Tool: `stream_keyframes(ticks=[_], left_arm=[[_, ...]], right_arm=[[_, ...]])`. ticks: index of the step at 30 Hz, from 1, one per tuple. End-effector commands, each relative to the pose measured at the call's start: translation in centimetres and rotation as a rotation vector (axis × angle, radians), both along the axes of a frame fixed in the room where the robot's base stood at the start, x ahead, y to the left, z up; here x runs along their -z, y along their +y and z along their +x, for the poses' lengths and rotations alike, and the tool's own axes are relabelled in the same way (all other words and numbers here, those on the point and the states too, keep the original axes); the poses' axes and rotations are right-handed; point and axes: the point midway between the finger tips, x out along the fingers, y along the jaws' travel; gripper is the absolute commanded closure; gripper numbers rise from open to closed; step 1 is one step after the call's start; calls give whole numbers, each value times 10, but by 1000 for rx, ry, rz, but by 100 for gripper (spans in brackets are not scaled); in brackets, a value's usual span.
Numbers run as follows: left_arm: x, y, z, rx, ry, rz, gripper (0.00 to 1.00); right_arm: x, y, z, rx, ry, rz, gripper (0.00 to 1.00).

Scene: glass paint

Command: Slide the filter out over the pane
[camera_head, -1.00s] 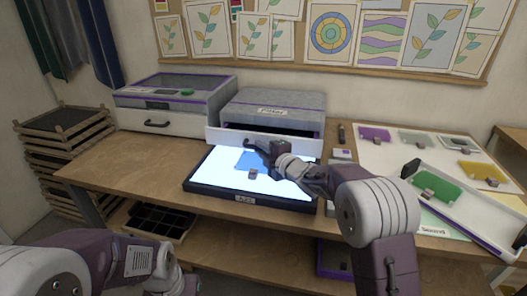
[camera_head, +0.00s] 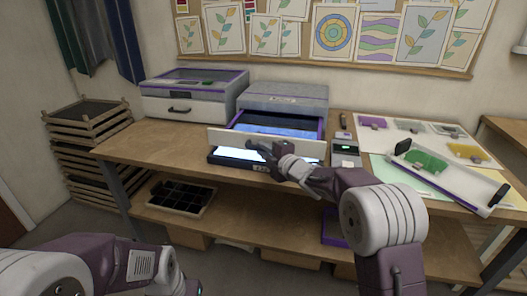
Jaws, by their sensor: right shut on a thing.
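The filter is a grey box unit (camera_head: 285,93) with a purple-edged drawer on the bench. The drawer's white front panel (camera_head: 225,138) stands out from the box, over the glowing light pane (camera_head: 230,153). Blue shows inside the open drawer (camera_head: 275,124) behind the panel. The pane is now mostly covered; only a bright strip and its dark frame show below the panel. My right gripper (camera_head: 262,149) is shut at the middle of the front panel; its fingers hide the handle. My left arm shows at the lower left, with its fingers out of view.
A small device (camera_head: 345,150) lies right of the pane. A tilted white tray (camera_head: 455,181) and coloured glass pieces (camera_head: 468,151) on boards fill the right side. Bare bench lies at the left.

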Motion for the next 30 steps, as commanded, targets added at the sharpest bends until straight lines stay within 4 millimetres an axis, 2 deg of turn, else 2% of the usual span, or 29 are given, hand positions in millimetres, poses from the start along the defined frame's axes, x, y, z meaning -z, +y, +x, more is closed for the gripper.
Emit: stream_keyframes(ticks=[5,6,8,9,20,30], left_arm=[[0,0,0,0,0,0,100],[0,0,0,0,0,0,100],[0,0,0,0,0,0,100],[0,0,0,0,0,0,100],[0,0,0,0,0,0,100],[-3,0,0,0,0,0,100]], right_arm=[[0,0,0,0,0,0,100],[0,0,0,0,0,0,83],[0,0,0,0,0,1,66],[0,0,0,0,0,0,64],[-1,-4,-5,1,0,0,64],[-11,-35,-61,3,0,1,64]])
